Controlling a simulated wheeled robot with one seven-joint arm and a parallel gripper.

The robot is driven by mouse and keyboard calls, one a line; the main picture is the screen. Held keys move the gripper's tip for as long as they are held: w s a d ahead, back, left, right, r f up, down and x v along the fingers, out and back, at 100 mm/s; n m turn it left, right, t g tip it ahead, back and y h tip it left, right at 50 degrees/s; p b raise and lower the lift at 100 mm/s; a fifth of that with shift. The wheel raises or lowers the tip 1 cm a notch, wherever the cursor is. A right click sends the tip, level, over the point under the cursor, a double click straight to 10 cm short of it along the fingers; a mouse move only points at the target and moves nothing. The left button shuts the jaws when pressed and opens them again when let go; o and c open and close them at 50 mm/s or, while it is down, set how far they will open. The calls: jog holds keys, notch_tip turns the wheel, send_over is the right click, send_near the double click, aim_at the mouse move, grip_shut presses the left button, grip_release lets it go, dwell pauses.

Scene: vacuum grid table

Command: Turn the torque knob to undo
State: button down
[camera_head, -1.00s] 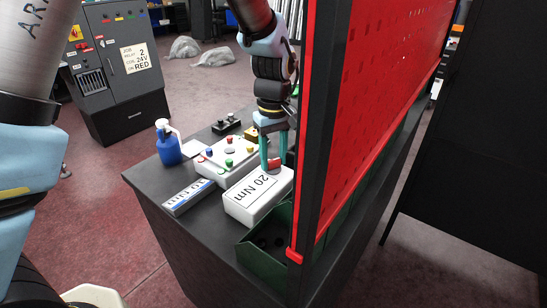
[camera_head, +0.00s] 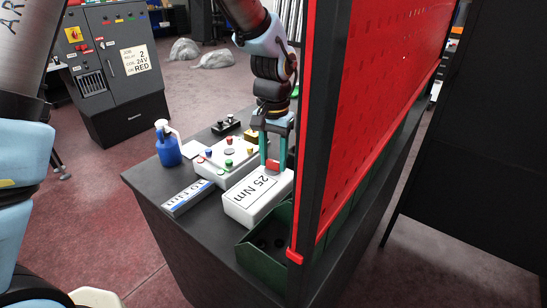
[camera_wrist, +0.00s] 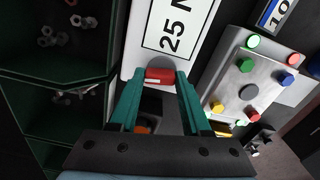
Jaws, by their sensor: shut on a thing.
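The torque knob (camera_head: 272,166) is a small red piece on top of a white box (camera_head: 246,208) whose label reads "25 Nm". My gripper (camera_head: 273,161) points down at the box's far end, its teal fingers on either side of the knob. In the wrist view, my gripper (camera_wrist: 160,84) is shut on the red knob (camera_wrist: 160,75), with one finger at each end of it. The white box (camera_wrist: 133,62) lies just beyond, its label partly cut off by the picture's top edge.
A grey box with coloured buttons (camera_head: 211,165) stands close beside the white box. A "10 Nm" block (camera_head: 187,197) and a blue spray bottle (camera_head: 167,150) are to the left. Green bins (camera_head: 262,262) and a red perforated panel (camera_head: 370,110) stand to the right.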

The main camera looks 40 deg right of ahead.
aim_at(273, 161)
jog(key=m, duration=0.5)
jog(key=shift+m+p, duration=0.3)
jog(key=shift+p, duration=0.1)
jog(key=m+p, duration=0.1)
jog(key=m, duration=0.4)
jog(key=shift+m, duration=0.3)
jog(key=shift+c, duration=1.8)
grip_release()
jog(key=shift+a, duration=0.1)
notch_tip(273, 161, up, 11)
jog(key=b, duration=0.2)
jog(key=shift+f, duration=0.1)
